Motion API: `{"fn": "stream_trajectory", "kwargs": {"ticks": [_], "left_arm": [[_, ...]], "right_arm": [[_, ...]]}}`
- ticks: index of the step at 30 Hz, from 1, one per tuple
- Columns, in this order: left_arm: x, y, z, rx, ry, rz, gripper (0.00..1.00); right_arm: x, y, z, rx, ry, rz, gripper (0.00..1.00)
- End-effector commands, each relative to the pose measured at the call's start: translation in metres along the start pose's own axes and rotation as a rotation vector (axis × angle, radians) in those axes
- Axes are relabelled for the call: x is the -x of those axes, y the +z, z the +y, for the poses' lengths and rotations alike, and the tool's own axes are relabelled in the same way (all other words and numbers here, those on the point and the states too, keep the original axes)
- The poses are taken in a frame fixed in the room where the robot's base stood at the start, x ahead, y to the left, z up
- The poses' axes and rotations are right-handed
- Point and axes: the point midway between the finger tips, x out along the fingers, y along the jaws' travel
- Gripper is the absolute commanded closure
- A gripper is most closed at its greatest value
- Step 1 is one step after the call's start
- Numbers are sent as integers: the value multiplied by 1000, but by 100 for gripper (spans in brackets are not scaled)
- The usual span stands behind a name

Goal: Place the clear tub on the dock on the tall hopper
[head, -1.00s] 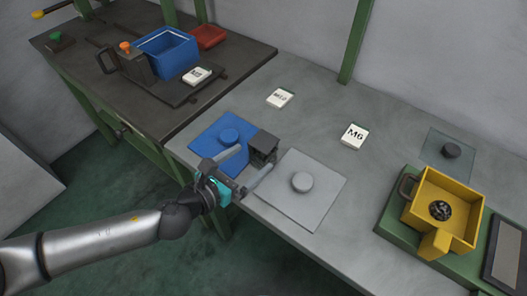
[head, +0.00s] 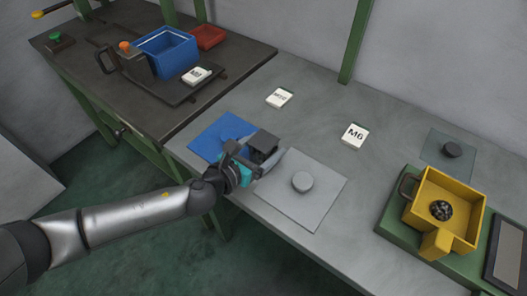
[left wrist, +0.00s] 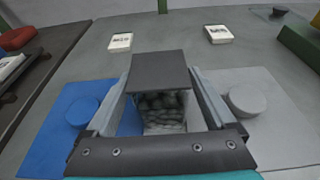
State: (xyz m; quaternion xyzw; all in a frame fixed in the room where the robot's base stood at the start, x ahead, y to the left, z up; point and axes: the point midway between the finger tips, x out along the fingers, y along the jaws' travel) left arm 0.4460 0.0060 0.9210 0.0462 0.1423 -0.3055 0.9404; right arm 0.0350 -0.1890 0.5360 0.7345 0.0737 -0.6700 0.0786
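My left gripper (head: 258,156) is open, low over the grey table. Its fingers (left wrist: 212,97) lie on either side of a dark-topped block (left wrist: 160,72), with no clear sign of gripping it. Below the block, between the fingers, see-through walls with dark pieces inside show in the left wrist view; this looks like the clear tub (left wrist: 164,112). In the head view the dark block (head: 264,142) shows, but the tub is mostly hidden by the gripper. I cannot clearly identify the tall hopper or its dock. My right gripper is not in view.
A blue lid (head: 208,141) and a grey lid (head: 310,208) lie either side of the gripper. White cards, M6 (head: 354,136) among them, lie behind. A yellow tub (head: 464,190) stands right on a green base. A blue tub (head: 168,58) stands on the dark table.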

Motion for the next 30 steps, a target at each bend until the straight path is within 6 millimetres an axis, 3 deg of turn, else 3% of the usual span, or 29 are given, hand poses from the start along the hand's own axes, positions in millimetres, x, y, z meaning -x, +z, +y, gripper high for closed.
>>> {"fn": "stream_trajectory", "kwargs": {"ticks": [2, 23, 30], "left_arm": [[0, 0, 0, 0, 0, 0, 21], [0, 0, 0, 1, 1, 1, 100], [0, 1, 0, 0, 1, -3, 100]], "right_arm": [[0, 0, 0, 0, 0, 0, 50], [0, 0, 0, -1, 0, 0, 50], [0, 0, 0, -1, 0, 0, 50]]}}
